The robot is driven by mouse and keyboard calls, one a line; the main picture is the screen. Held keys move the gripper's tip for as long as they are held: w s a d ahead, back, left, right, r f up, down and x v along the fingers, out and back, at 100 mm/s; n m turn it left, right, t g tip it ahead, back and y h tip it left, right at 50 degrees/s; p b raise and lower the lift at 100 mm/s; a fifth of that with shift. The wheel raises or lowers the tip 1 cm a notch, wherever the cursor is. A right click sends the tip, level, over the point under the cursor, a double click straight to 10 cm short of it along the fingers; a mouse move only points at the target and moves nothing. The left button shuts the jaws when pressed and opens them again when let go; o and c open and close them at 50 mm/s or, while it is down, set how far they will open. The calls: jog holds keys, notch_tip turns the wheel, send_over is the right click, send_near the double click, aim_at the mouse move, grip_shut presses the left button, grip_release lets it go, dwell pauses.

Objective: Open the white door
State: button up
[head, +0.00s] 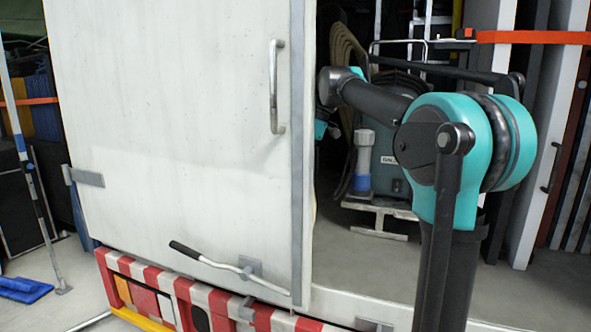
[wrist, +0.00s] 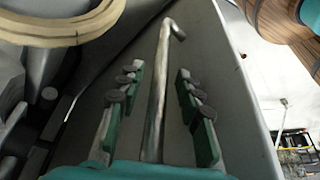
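The white door (head: 180,130) fills the left of the head view, with a vertical metal handle (head: 276,87) and a lever latch (head: 215,262) on its outer face. My arm reaches past the door's right edge, and most of my gripper is hidden behind the door there. In the wrist view my gripper (wrist: 159,72) is open. Its two green fingers with dark pads stand on either side of a metal bar (wrist: 157,100), which runs along a grey panel and bends at its top. Gaps show between the bar and both fingers.
Right of the door the truck's opening shows machinery (head: 385,160) and a grey floor. Another white panel with a dark handle (head: 552,168) stands at the far right. The red-and-white bumper (head: 215,300) runs below the door. A blue-footed pole (head: 30,180) stands at the left.

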grip_shut()
dwell(0.3)
jog(key=shift+s, duration=0.1)
